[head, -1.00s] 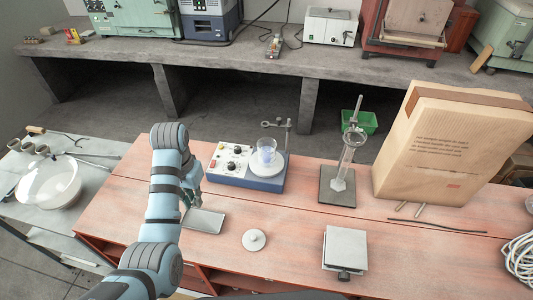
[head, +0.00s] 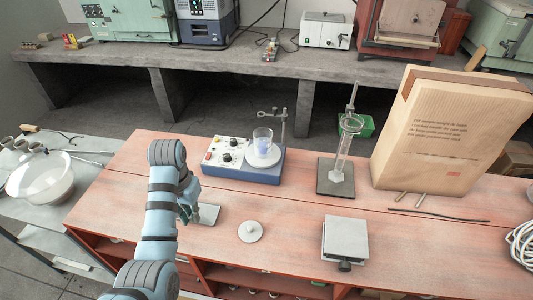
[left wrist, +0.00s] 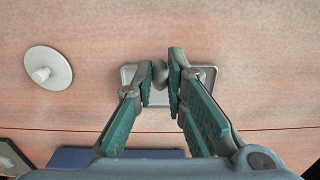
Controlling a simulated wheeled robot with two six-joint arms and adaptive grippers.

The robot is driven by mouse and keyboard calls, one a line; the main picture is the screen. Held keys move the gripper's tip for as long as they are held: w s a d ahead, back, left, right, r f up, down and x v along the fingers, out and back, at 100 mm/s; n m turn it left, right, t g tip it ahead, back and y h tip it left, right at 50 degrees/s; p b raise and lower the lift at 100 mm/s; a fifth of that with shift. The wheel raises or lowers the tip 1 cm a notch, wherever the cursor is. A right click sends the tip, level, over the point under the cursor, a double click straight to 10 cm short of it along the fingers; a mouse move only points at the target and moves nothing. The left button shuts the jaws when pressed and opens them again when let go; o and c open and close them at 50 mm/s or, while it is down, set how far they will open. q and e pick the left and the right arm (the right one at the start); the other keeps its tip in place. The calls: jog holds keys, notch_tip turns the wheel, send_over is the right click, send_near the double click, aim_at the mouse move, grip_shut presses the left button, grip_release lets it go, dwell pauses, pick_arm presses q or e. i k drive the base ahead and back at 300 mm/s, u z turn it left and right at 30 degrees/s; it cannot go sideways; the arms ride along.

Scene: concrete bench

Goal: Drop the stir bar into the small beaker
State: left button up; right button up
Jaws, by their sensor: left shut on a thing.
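The small beaker (head: 263,142), clear with a bluish content or tint, stands on the white plate of the blue stirrer (head: 240,172) in the head view. My left gripper (head: 190,213) is low over the grey tray (head: 209,214), left of and nearer than the stirrer. In the left wrist view, the left gripper (left wrist: 160,78) has its fingers close around a small grey rounded thing, which I take to be the stir bar (left wrist: 159,70). It is over the tray (left wrist: 207,75). The stir bar is hidden in the head view. My right gripper is not in view.
A pale round lidded disc (head: 250,231) lies right of the tray. A stand behind the beaker (head: 283,125) carries a ring. A cylinder stand (head: 336,180), a grey lab jack (head: 345,240) and a large tan bag (head: 450,135) are farther right.

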aim_at(264, 152)
jog(key=k, duration=0.85)
jog(key=z, duration=0.7)
jog(key=i, duration=1)
jog(key=z, duration=0.35)
